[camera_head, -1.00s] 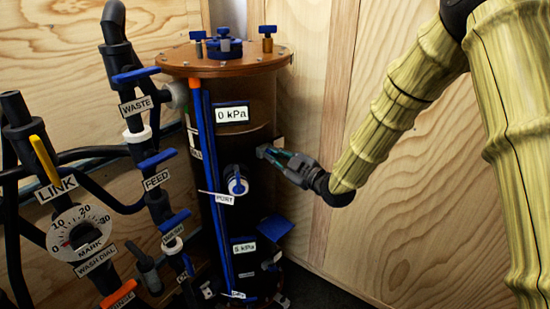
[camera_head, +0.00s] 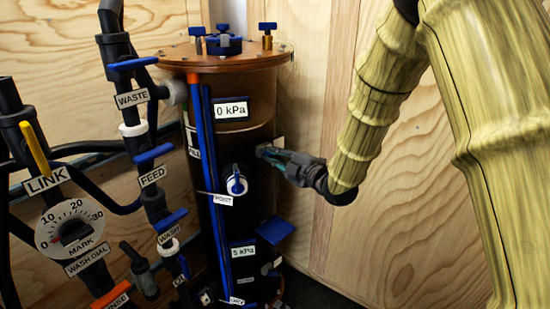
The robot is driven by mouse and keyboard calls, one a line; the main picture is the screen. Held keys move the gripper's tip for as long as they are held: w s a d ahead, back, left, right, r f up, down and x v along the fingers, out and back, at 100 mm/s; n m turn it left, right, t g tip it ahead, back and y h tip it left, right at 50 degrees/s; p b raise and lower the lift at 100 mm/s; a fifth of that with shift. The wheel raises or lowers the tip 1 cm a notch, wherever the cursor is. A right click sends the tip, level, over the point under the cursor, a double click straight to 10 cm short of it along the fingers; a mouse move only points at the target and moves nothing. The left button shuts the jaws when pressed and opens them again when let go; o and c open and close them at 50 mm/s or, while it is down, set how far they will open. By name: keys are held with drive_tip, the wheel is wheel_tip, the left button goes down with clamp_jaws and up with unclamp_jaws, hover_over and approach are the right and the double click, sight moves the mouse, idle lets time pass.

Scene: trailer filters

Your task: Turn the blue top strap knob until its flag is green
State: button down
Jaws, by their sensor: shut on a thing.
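The dark filter cylinder (camera_head: 228,143) stands upright in the corner, with a copper-coloured strap (camera_head: 247,128) around its upper part. My gripper (camera_head: 265,152) reaches in from the right and is shut at the cylinder's right side, just below this strap. The blue top strap knob is hidden by the fingers, which appear to be closed on it. A small pale plate (camera_head: 278,143) shows just above the fingertips. I cannot tell whether it is the flag, and I see no clearly green flag.
A blue paddle (camera_head: 275,231) sticks out lower on the cylinder's right side, below my gripper. Blue-handled pipes with a WASTE label (camera_head: 132,99) and a wash dial (camera_head: 70,228) crowd the left. A wooden wall (camera_head: 315,100) stands close behind my arm.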

drive_tip(key=c, duration=1.5)
unclamp_jaws()
drive_tip(key=v, duration=1.2)
